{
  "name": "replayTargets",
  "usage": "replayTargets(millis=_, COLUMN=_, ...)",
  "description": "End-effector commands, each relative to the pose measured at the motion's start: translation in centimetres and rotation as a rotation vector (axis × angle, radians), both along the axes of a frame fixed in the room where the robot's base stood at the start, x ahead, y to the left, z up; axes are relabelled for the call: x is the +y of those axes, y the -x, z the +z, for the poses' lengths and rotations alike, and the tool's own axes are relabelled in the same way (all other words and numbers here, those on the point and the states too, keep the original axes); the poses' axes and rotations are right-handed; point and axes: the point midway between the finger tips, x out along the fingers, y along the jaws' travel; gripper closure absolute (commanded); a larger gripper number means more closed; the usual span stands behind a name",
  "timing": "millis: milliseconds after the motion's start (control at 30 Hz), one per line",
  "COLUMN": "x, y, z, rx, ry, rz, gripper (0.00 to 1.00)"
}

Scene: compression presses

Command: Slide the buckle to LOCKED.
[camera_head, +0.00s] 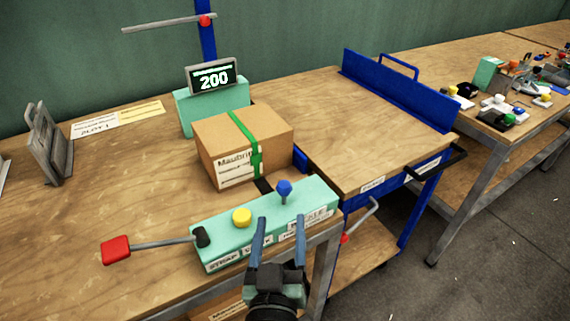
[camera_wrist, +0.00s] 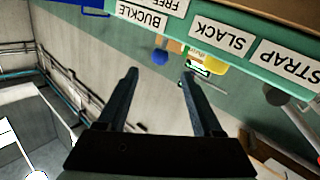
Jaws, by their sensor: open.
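The buckle control is a blue knob (camera_head: 284,188) standing up on the right part of a teal control box (camera_head: 212,221). The blue knob also shows in the wrist view (camera_wrist: 160,57), by the label BUCKLE (camera_wrist: 141,17) and a partly cut label FREE. The LOCKED label cannot be read in either view. My gripper (camera_head: 281,220) is open and empty in front of the box, its fingers pointing toward it. In the wrist view, the knob appears between and beyond the fingertips (camera_wrist: 159,74). Whether the fingers touch the box cannot be told.
A yellow button (camera_head: 242,217) and a lever with a red handle (camera_head: 116,250) are left of the knob. A green-strapped carton (camera_head: 213,141) sits behind the box, before a display reading 200 (camera_head: 214,79). A blue-framed table (camera_head: 330,110) stands at the right.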

Motion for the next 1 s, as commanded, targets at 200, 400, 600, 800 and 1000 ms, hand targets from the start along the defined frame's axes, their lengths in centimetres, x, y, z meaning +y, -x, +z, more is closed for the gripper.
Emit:
replayTargets(millis=200, x=-0.1, y=-3.1, z=0.2, rx=-0.003, ry=-0.003, rz=0.001, gripper=0.33)
replayTargets(millis=400, x=-0.5, y=-6.8, z=0.2, rx=-0.004, ry=-0.003, rz=-0.001, gripper=0.33)
replayTargets(millis=600, x=-0.7, y=-10.1, z=0.2, rx=-0.003, ry=-0.003, rz=0.000, gripper=0.33)
replayTargets(millis=800, x=-0.8, y=-12.0, z=0.0, rx=-0.001, ry=-0.003, rz=-0.001, gripper=0.33)
replayTargets(millis=1000, x=-0.8, y=-12.5, z=0.1, rx=-0.002, ry=-0.001, rz=-0.001, gripper=0.33)
